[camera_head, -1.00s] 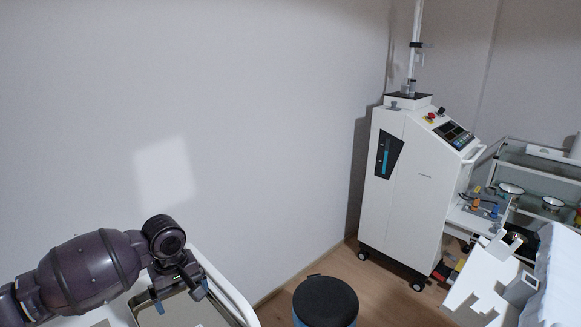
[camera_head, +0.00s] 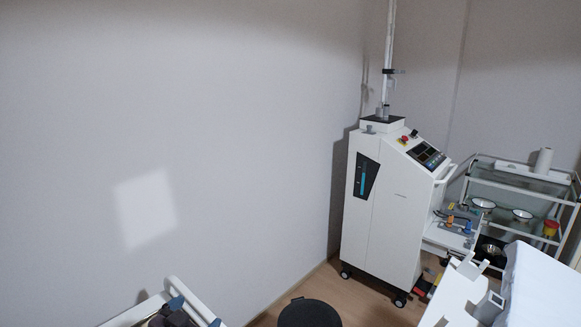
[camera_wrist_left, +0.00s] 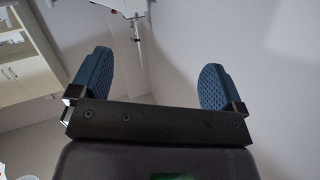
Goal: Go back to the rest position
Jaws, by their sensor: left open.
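My left gripper (camera_head: 194,311) shows at the bottom left of the head view, with only its blue fingertips and a dark part of its body in the frame. In the left wrist view the two blue ribbed fingers (camera_wrist_left: 154,86) stand wide apart with nothing between them. The gripper is open and empty. Most of my left arm is below the head view. My right gripper is in neither view.
A white rail-edged cart (camera_head: 138,311) is around the left gripper. A black round stool (camera_head: 309,314) stands right of it. A white wheeled machine (camera_head: 385,215) stands by the wall. A white couch (camera_head: 540,285) is at lower right.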

